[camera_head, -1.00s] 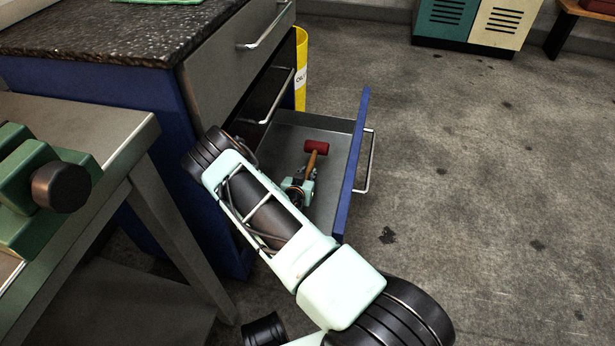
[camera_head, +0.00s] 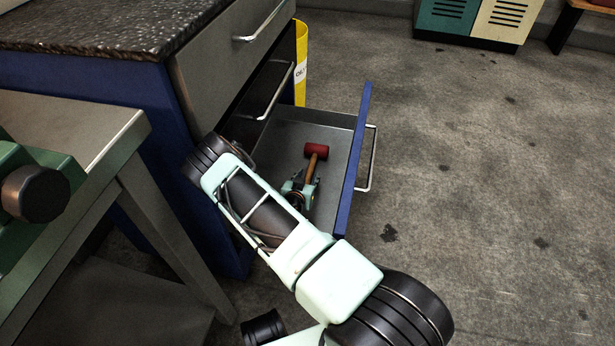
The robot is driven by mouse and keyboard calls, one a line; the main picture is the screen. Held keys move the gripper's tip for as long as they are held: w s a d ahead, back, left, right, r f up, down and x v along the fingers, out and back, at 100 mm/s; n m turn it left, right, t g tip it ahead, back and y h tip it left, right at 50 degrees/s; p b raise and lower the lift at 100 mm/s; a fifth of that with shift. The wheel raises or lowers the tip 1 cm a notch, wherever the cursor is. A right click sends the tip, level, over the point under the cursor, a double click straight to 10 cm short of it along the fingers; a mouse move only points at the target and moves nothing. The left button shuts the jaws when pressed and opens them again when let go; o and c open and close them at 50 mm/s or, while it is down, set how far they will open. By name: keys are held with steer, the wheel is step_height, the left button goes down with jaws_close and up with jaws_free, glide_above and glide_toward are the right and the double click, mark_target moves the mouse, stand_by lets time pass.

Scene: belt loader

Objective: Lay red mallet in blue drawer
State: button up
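The red mallet (camera_head: 316,151) has a dark red head and a brown wooden handle. It is within the outline of the open blue drawer (camera_head: 354,150), with its head toward the back right. My gripper (camera_head: 303,186) is at the lower end of the handle, down in the drawer. My arm hides part of the gripper and the near left part of the drawer. The fingers are small and partly covered, so I cannot tell whether they grip the handle. I also cannot tell whether the mallet touches the drawer floor.
The blue cabinet (camera_head: 95,95) with a dark speckled top stands at left, its upper drawers shut. A metal table (camera_head: 75,125) with a green device (camera_head: 45,200) stands in front. A yellow bin (camera_head: 301,60) is behind the drawer. The floor (camera_head: 480,180) at right is clear.

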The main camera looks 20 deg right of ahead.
steer(key=p+v, duration=0.3)
steer(key=v, duration=0.4)
steer(key=shift+s+a+r, duration=0.15)
steer(key=shift+s, duration=0.05)
